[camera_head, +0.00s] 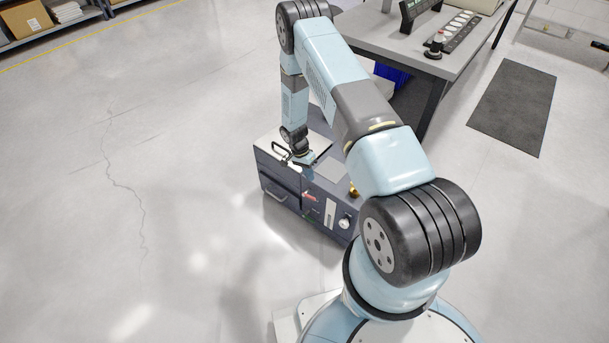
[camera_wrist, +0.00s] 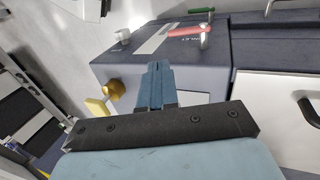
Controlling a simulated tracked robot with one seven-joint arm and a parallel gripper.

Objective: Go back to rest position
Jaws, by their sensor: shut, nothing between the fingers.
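My arm reaches from my base over to a dark grey machine box (camera_head: 278,182) on the floor in the head view. My gripper (camera_head: 307,174) hangs close to the box, small and partly hard to make out there. In the wrist view my gripper's blue fingers (camera_wrist: 160,84) are together with nothing between them. They appear in front of the box (camera_wrist: 240,62). I cannot tell how far they are from its surface.
The box carries a red handle (camera_wrist: 186,31), a brass knob (camera_wrist: 116,90) and a black handle (camera_wrist: 309,113). A grey workbench (camera_head: 390,40) stands behind it. A dark mat (camera_head: 513,107) lies at the right. The floor to the left is clear.

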